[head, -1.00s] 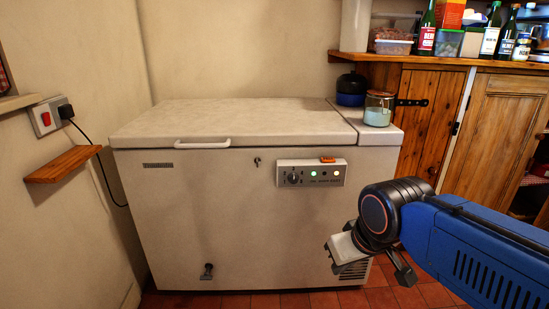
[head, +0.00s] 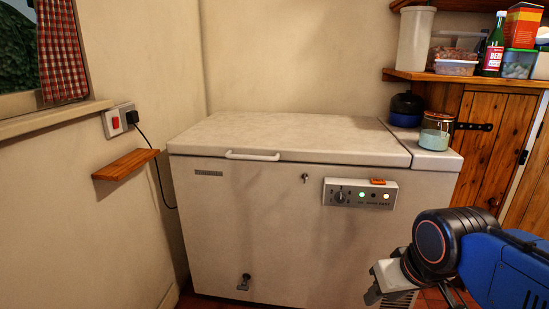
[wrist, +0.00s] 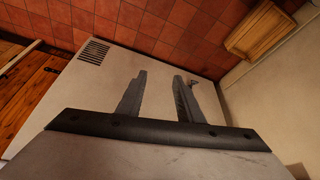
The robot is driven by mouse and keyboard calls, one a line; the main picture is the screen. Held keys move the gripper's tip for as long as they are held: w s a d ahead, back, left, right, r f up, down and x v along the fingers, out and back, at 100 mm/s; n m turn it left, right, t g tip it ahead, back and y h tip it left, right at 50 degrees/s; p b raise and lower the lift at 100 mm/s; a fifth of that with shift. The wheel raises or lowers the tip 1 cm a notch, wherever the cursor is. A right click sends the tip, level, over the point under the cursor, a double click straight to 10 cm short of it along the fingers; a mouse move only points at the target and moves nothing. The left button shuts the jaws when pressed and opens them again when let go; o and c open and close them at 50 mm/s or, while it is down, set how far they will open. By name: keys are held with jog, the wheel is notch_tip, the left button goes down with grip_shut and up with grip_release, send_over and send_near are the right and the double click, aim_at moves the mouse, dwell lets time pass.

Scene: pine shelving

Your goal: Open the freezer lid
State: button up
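The chest freezer (head: 290,235) stands against the back wall, its pale lid (head: 300,138) shut. A white handle (head: 252,156) is on the lid's front edge, left of centre. A small keyhole or lock (head: 305,178) sits below the lid edge. My gripper (head: 418,296) is at the lower right in the head view, in front of the freezer's right side, well away from the handle. In the wrist view the fingers (wrist: 159,76) are apart with nothing between them. The freezer body (wrist: 100,80) lies beyond them; the handle is not seen there.
A glass jar (head: 435,131) stands on the fixed strip right of the lid, with a dark blue pot (head: 407,109) behind it. A small wooden wall shelf (head: 126,164) and a plugged socket (head: 118,120) are at the left. The lid top is bare.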

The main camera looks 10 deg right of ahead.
jog(key=w+a+r+m+g+y, duration=0.1)
jog(key=w+a+r+m+y, duration=0.1)
jog(key=w+a+y, duration=0.5)
jog(key=m+t+y, duration=0.6)
jog(key=m+t, duration=0.1)
jog(key=m, duration=0.1)
send_near(257, 158)
jog(key=x, duration=1.2)
grip_shut()
